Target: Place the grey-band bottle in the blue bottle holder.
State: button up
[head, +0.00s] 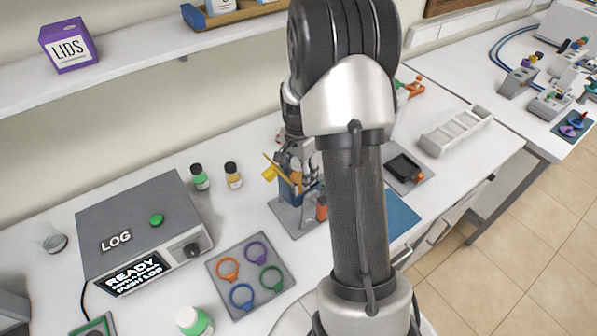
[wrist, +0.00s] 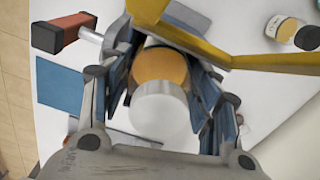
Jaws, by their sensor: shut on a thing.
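My gripper (wrist: 162,75) is shut on a bottle (wrist: 160,68) with a pale grey-white cap and an amber body, seen between the fingers in the wrist view. Whether it has a grey band cannot be seen. The blue bottle holder (head: 290,190) stands on a grey base, with a yellow lever and an orange-ended handle. In the head view my gripper is right at the top of the holder, and my arm hides part of it. In the wrist view blue walls flank the bottle, and the yellow lever (wrist: 235,52) crosses just beyond it. How deep the bottle sits cannot be told.
A green bottle (head: 200,177) and an amber bottle (head: 233,175), both black-capped, stand left of the holder. A tray of coloured rings (head: 250,275) and the LOG box (head: 145,232) lie nearer. A white-capped green bottle (head: 194,321) is at the front. A blue mat (head: 402,214) lies right.

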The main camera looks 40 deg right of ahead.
jog(key=shift+r, duration=0.1)
jog(key=o, duration=1.4)
